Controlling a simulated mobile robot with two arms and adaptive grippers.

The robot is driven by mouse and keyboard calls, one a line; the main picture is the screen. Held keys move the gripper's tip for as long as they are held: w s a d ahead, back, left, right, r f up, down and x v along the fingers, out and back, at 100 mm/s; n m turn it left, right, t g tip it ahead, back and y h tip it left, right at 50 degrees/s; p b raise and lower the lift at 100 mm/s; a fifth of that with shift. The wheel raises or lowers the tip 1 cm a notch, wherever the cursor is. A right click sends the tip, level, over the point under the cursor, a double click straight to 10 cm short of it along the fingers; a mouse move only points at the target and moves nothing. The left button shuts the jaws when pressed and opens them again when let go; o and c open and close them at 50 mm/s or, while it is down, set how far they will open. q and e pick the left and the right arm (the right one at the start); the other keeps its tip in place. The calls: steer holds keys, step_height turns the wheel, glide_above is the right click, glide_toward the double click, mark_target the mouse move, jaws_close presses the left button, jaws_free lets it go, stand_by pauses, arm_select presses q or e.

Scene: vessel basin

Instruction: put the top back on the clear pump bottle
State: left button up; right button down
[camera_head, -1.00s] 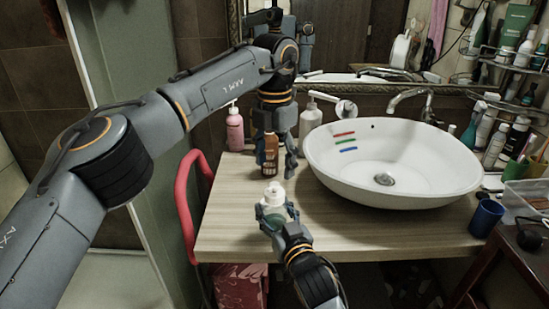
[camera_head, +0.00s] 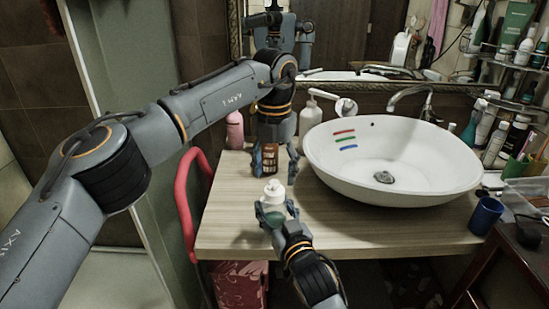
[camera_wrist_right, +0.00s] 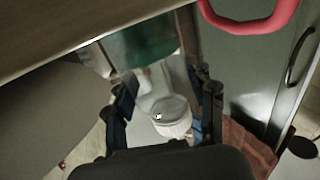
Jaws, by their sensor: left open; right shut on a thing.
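My right gripper (camera_head: 272,215) is shut on a clear bottle with teal-green liquid (camera_wrist_right: 150,42), near the table's front edge. A white ribbed piece (camera_head: 274,191) sits at the bottle's upper end; it also shows in the right wrist view (camera_wrist_right: 170,115), where the picture is upside down. I cannot tell whether this piece is seated fully or whether the bottle touches the table. My left gripper (camera_head: 275,167) is open and points down farther back, its fingers on either side of a brown bottle (camera_head: 270,156). Whether they touch it is unclear.
A white basin (camera_head: 460,185) fills the right of the wooden table (camera_head: 225,235). A pale pump bottle (camera_head: 310,120) and a pink bottle (camera_head: 235,130) stand at the back. A blue cup (camera_head: 486,216) is at right. A red chair (camera_head: 187,205) borders the left edge.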

mark_target(274, 182)
arm_select(q)
steer(key=shift+f, duration=2.25)
steer(key=c, duration=1.2)
steer(key=o, duration=1.3)
step_height(274, 182, up, 12)
